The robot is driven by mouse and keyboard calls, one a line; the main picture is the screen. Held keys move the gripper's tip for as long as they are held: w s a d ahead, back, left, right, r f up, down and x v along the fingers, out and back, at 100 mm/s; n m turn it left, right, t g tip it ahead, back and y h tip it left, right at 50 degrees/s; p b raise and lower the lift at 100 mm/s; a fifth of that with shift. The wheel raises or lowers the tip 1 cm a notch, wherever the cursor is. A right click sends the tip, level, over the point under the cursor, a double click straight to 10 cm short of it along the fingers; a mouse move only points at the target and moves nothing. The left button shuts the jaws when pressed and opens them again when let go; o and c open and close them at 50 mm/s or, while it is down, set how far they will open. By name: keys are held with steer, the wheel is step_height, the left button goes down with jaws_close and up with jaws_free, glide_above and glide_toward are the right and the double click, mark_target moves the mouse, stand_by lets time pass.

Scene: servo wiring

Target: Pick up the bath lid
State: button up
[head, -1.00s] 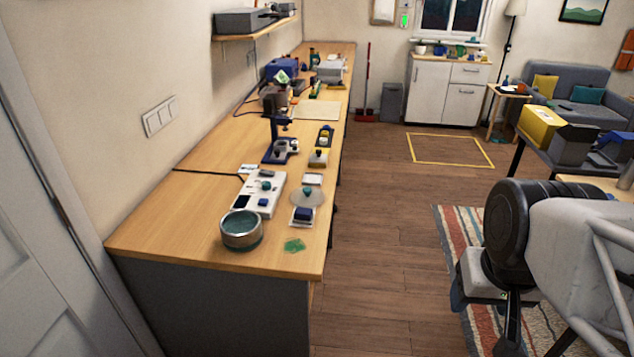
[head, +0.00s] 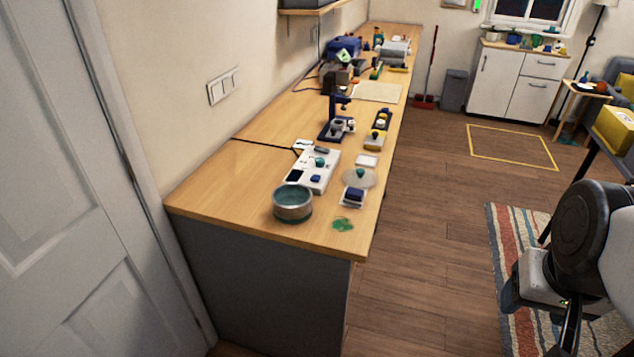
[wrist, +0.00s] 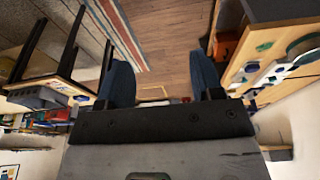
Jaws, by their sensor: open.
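The bath lid looks to be the clear round disc with a green knob (head: 359,177) near the front right of the wooden bench, beside a small dark blue block (head: 353,195). The bath, a round metal pot with teal inside (head: 292,203), stands to its left near the bench's front edge. My gripper shows in the wrist view (wrist: 163,80) with its two blue fingers wide apart and nothing between them. It is away from the bench, over the floor side to the right. In the head view its fingers are mostly cut off or hidden.
A white control unit (head: 312,172) with a cable lies behind the bath. A green patch (head: 343,224) lies near the bench corner. A blue stand (head: 337,125) is farther back. The wooden floor (head: 430,240) right of the bench is clear; a striped rug (head: 512,260) lies beyond.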

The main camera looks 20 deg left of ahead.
stand_by(0.4)
steer(key=w+a+r+n, duration=0.2)
steer(key=w+n, duration=0.1)
steer(key=w, duration=0.5)
steer(key=w+a+r+n, duration=0.2)
steer(key=w+a, duration=0.1)
steer(key=w, duration=0.6)
steer(key=n+g, duration=0.3)
steer(key=n, duration=1.1)
glide_above(362, 170)
steer(key=f, duration=1.7)
steer(key=shift+s+d+f, duration=0.1)
steer(key=shift+s+d, duration=0.05)
steer(key=shift+d, duration=0.25)
steer(key=shift+w+a+f, duration=0.2)
steer(key=shift+a+f, duration=0.1)
steer(key=shift+a, duration=0.05)
